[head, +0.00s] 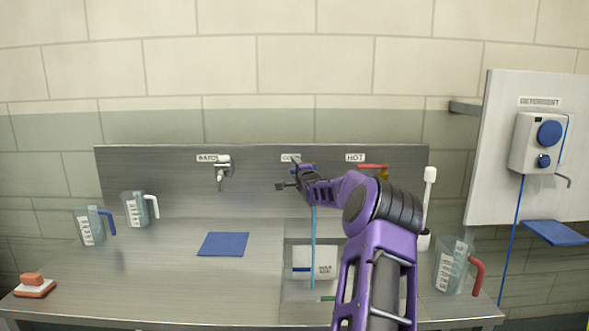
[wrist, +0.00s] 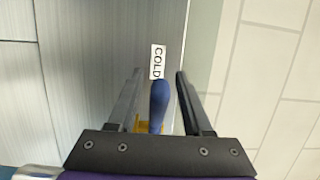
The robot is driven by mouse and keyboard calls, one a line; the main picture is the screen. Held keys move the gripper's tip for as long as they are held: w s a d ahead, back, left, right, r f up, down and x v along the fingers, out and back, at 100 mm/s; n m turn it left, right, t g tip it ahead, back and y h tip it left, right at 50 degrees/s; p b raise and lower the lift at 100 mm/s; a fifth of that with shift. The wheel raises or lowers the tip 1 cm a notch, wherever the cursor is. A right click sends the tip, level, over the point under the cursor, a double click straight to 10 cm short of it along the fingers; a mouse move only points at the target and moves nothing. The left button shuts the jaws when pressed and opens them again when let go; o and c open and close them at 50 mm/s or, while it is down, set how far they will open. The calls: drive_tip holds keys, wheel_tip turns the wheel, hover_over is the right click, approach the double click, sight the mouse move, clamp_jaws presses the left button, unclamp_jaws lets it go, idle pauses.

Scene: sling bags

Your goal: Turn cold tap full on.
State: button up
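The cold tap's blue lever (wrist: 160,98) lies between the two fingers of my gripper (wrist: 158,76) in the wrist view, with a gap on each side. The COLD label (wrist: 157,62) is just beyond its tip, and a bit of yellow shows by its base. In the head view my gripper (head: 287,173) is at the cold tap on the steel backsplash and hides most of it. A thin blue stream (head: 314,245) runs down below the tap into the sink (head: 298,292). My gripper is open.
The hot tap's red lever (head: 373,166) is to the right, and another tap (head: 222,170) is to the left. A white labelled container (head: 323,262) is in the sink. Jugs stand on both sides, one (head: 452,266) at right. A blue cloth (head: 223,244) lies on the counter.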

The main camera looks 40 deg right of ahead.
drive_tip(key=v, duration=1.7)
drive_tip(key=shift+a, duration=0.2)
drive_tip(key=shift+s, duration=0.15)
